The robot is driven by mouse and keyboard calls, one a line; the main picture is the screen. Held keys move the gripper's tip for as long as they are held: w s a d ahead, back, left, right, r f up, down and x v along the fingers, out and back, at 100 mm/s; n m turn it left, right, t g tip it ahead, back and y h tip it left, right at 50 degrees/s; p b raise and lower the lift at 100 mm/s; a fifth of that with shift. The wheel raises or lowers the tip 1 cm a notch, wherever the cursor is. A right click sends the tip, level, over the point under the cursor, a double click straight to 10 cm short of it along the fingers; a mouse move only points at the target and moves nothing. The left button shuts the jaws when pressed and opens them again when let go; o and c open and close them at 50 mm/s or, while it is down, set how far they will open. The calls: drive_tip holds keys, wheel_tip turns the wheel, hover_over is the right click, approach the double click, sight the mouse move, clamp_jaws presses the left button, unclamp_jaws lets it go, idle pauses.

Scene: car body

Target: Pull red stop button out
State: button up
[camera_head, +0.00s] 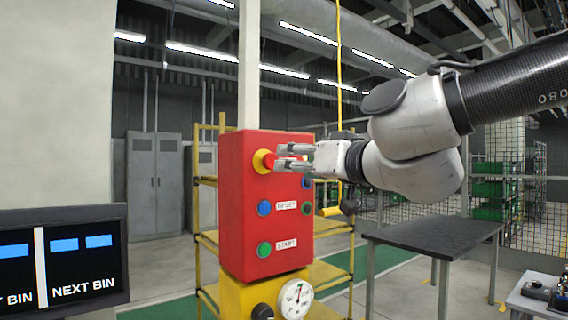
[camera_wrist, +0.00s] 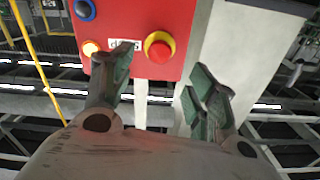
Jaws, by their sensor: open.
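The red stop button (camera_head: 268,161) has a yellow collar and sits at the upper left of the front of a red control box (camera_head: 236,215). In the wrist view the button (camera_wrist: 159,51) shows whole, between the two fingers in the picture. My gripper (camera_head: 282,157) is open and empty, its fingertips pointing at the button from the right. In the wrist view my gripper (camera_wrist: 165,68) has one finger on each side of the button. I cannot tell whether a fingertip touches it.
A blue button (camera_head: 264,208) and a green button (camera_head: 264,249) are below the stop button. A yellow base with a gauge (camera_head: 296,299) carries the box. A monitor (camera_head: 60,262) stands at left, a dark table (camera_head: 435,235) at right.

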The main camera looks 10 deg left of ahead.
drive_tip(key=v, duration=0.3)
idle(0.5)
drive_tip(key=s+a+f+n+g, duration=0.1)
drive_tip(key=s+f+n+g, duration=0.1)
drive_tip(key=s+f+g, duration=0.5)
drive_tip(key=d+f+h, duration=0.4)
drive_tip(key=d+f, duration=0.4)
drive_tip(key=f, duration=0.2)
drive_tip(key=s+d+f+m+h, duration=0.1)
drive_tip(key=d+f+m+h, duration=0.2)
drive_tip(key=d, duration=0.9)
drive_tip(key=s+d+f+m+h, duration=0.2)
drive_tip(key=d+f+m+h, duration=0.1)
drive_tip(key=d, duration=1)
drive_tip(key=s+d+f+m+h, duration=0.2)
drive_tip(key=d+f+m+h, duration=0.1)
drive_tip(key=d, duration=1)
drive_tip(key=shift+s+m+h, duration=0.25)
drive_tip(key=shift+m+h, duration=0.05)
drive_tip(key=shift+h, duration=0.1)
